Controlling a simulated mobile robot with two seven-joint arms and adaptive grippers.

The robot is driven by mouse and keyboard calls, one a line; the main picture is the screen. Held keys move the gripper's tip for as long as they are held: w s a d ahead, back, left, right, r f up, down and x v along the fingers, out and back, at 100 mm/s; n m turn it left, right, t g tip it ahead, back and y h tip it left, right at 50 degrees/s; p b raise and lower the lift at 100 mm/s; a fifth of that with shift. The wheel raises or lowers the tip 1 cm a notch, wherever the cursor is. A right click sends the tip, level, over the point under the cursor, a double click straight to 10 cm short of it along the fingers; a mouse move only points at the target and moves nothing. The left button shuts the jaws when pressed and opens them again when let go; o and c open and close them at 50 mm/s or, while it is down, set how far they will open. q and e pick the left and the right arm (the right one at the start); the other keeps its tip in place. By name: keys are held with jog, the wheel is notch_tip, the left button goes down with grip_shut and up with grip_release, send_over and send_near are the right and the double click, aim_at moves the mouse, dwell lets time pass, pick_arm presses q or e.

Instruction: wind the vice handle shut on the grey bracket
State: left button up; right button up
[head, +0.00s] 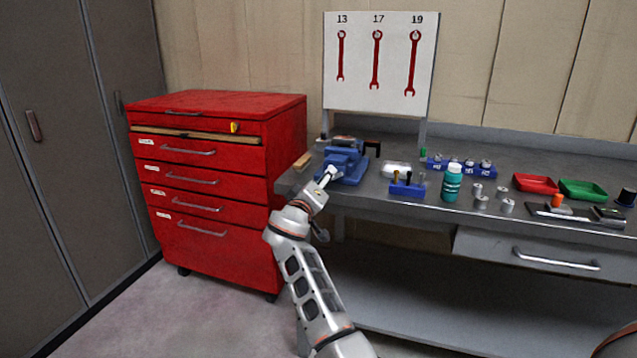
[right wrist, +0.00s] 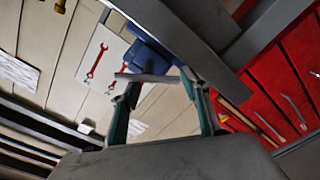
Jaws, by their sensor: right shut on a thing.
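The blue vice (head: 345,160) is fixed at the left end of the bench; part of it also shows in the right wrist view (right wrist: 148,55). My right gripper (head: 327,178) is at the front of the vice. In the right wrist view its fingers (right wrist: 160,92) stand around a thin grey bar, the vice handle (right wrist: 146,78), and are shut on it. My arm covers much of the handle in the head view. A small greyish piece at the top of the vice may be the grey bracket (head: 343,139); its contact with the jaws is unclear. My left gripper is out of view.
A red drawer cabinet (head: 215,175) stands close left of the bench (head: 420,205). Behind the vice is a wrench board (head: 395,60). Right of it are a blue holder (head: 407,188), a teal bottle (head: 452,183), metal cylinders, a red tray (head: 536,183) and a green tray (head: 583,190).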

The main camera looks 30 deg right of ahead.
jog(key=shift+s+d+r+g+h, duration=0.2)
jog(key=shift+s+d+r, duration=0.1)
jog(key=shift+d, duration=0.25)
jog(key=shift+s+d+r+g+h, duration=0.15)
jog(key=shift+d+r+h, duration=0.1)
jog(key=shift+d, duration=0.25)
jog(key=o, duration=1.1)
jog(key=shift+r+m, duration=0.1)
jog(key=shift+m, duration=0.2)
jog(key=shift+c, duration=0.2)
jog(key=o, duration=0.7)
jog(key=shift+s+d, duration=0.2)
jog(key=shift+s, duration=0.1)
jog(key=shift+d, duration=0.15)
jog(key=shift+w+f+y, duration=0.1)
jog(key=shift+f+y, duration=0.15)
jog(key=shift+f, duration=0.15)
jog(key=shift+a, duration=0.25)
jog(key=shift+a, duration=0.1)
jog(key=shift+a+f, duration=0.1)
jog(key=shift+a, duration=0.1)
jog(key=shift+v, duration=3.55)
